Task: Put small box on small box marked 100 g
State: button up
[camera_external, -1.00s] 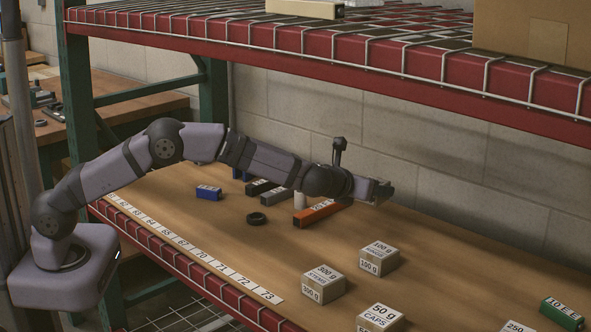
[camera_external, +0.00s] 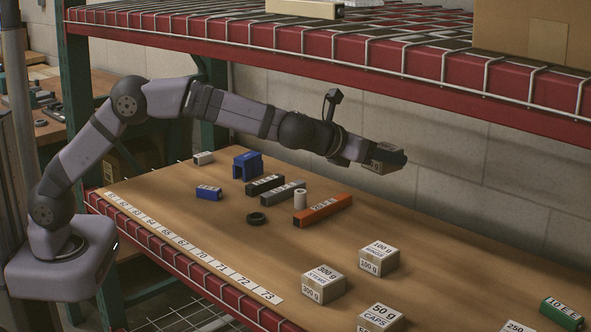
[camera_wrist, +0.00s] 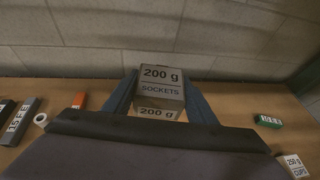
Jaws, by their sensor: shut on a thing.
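My gripper (camera_external: 388,158) is shut on a small box marked 200 g (camera_wrist: 161,88), labelled sockets in the wrist view. The held box also shows between the fingers in the external view (camera_external: 383,155). It is in the air, well above the table and near the back wall. The small box marked 100 g (camera_external: 379,259) rests on the table, below the held box and apart from it. Its top is bare.
Boxes marked 300 g (camera_external: 324,284) and 50 g (camera_external: 381,318) stand near the 100 g box. A green block (camera_external: 562,314) lies at the right. An orange bar (camera_external: 323,210), blue parts and a ring lie to the left. A red shelf (camera_external: 330,50) hangs above.

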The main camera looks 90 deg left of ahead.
aim_at(379, 250)
jog(key=shift+d+f+m+t+h+b, duration=0.4)
jog(key=shift+d+f, duration=0.6)
jog(key=shift+f, duration=1.75)
jog(key=shift+d+f+m+t+h+b, duration=0.15)
jog(key=shift+d+f+m+h+b, duration=0.65)
jog(key=shift+f, duration=1.9)
jog(key=shift+d+f+m+t+h+b, duration=0.25)
jog(key=shift+d+f, duration=0.95)
jog(key=shift+f, duration=1.55)
jog(key=shift+f, duration=0.2)
jog(key=o, duration=1.2)
jog(key=shift+s, duration=0.1)
jog(key=shift+r, duration=0.2)
jog(key=b+v, duration=0.1)
jog(key=v, duration=1.1)
